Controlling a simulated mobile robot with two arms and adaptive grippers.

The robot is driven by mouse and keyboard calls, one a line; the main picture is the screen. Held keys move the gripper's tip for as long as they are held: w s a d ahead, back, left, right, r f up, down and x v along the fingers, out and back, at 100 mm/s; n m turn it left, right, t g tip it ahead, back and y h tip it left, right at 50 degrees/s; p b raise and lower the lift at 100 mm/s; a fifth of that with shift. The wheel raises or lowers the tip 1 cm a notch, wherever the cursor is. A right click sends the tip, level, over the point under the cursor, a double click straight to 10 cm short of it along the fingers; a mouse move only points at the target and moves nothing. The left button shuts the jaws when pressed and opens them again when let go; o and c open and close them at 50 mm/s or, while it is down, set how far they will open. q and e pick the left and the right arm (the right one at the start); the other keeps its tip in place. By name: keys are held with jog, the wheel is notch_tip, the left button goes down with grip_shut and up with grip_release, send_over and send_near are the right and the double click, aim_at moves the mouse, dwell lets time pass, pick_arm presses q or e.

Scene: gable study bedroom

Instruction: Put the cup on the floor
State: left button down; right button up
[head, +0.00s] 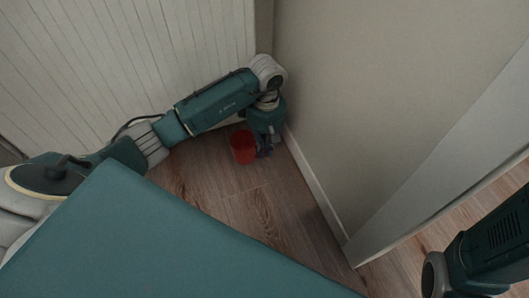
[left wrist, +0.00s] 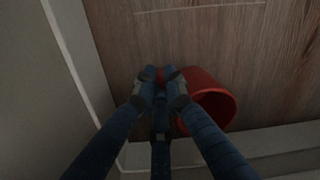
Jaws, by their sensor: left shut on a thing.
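A red cup (head: 243,147) is low in the corner, over or on the wooden floor (head: 240,205). My left gripper (head: 264,150) points down at its right side in the head view. In the left wrist view the cup (left wrist: 212,100) shows its open rim, and my left gripper (left wrist: 158,82) is shut on a red part at its side, perhaps a handle. The fingers hide most of that part. I cannot tell whether the cup touches the floor. Only a piece of my right arm shows at the lower right of the head view; its gripper is out of view.
A white panelled surface (head: 120,60) stands behind my left arm. A plain wall (head: 370,90) with a white baseboard (head: 316,190) is close to the right of the left gripper. Bare floor lies in front of the cup.

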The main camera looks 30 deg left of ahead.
pick_arm(q)
jog(key=shift+f, duration=0.1)
jog(key=c, duration=1.8)
grip_release()
jog(key=r+p, duration=0.3)
jog(key=r, duration=0.1)
jog(key=r+p, duration=0.3)
jog(key=r, duration=0.1)
jog(key=r+p, duration=0.3)
jog(key=r, duration=0.1)
jog(key=shift+w+r, duration=0.15)
jog(key=shift+w, duration=0.15)
jog(key=shift+d, duration=0.1)
